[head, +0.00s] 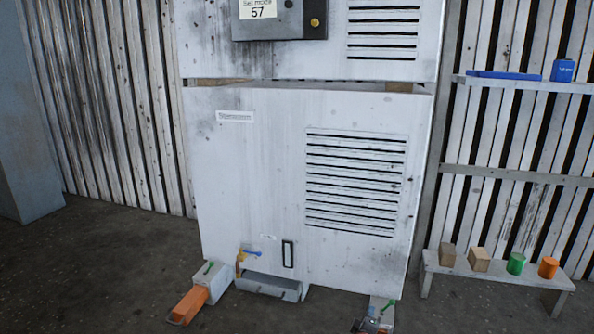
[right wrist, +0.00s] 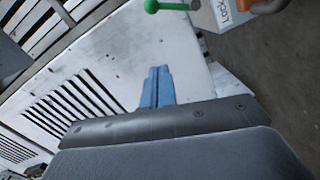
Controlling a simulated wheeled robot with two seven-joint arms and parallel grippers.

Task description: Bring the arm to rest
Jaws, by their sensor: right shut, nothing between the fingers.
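My right gripper (right wrist: 158,72) shows in the right wrist view as two blue fingers pressed together. It is shut and empty, in front of the white blower housing panel (right wrist: 190,85). In the head view, what looks like this gripper (head: 371,312) is small and low at the bottom edge, by the housing's right foot. The housing (head: 250,170) stands upright with a slatted vent (head: 355,180) and a black handle (head: 288,254). My left gripper is not in view.
A lock box with a green lever and orange handle (head: 190,304) is at the housing's lower left. Another lock box (right wrist: 235,12) is near my right gripper. A low bench (head: 500,272) with several small blocks and cylinders stands right. A shelf (head: 525,83) hangs above it. Left floor is clear.

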